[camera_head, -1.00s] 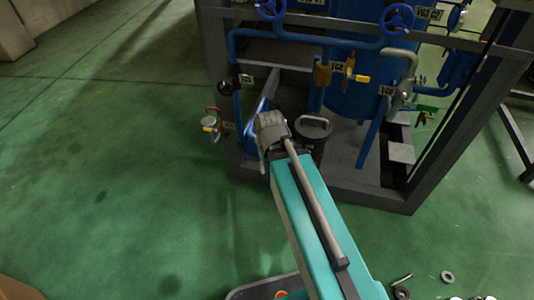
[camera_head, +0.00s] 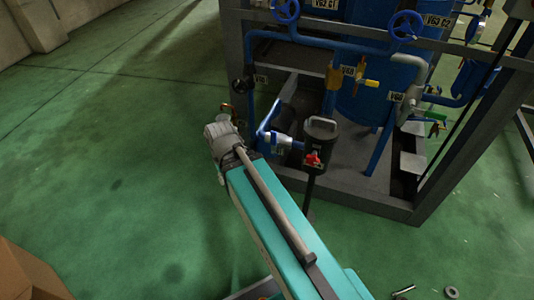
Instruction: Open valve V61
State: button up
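No label reading V61 can be made out. A small valve with a red-orange handle (camera_head: 228,108) sits at the skid's left side, mostly hidden behind my arm.
The grey skid frame (camera_head: 390,206) holds a blue tank (camera_head: 365,100), blue pipes, blue handwheels (camera_head: 405,24) and a yellow-handled valve (camera_head: 368,83). Green floor on the left is clear. A cardboard box (camera_head: 28,275) is at bottom left. Metal rings (camera_head: 451,293) lie at bottom right.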

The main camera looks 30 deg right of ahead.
aim_at(273, 135)
jog(key=u, duration=1.55)
jog(key=k, duration=0.85)
jog(key=z, duration=1.65)
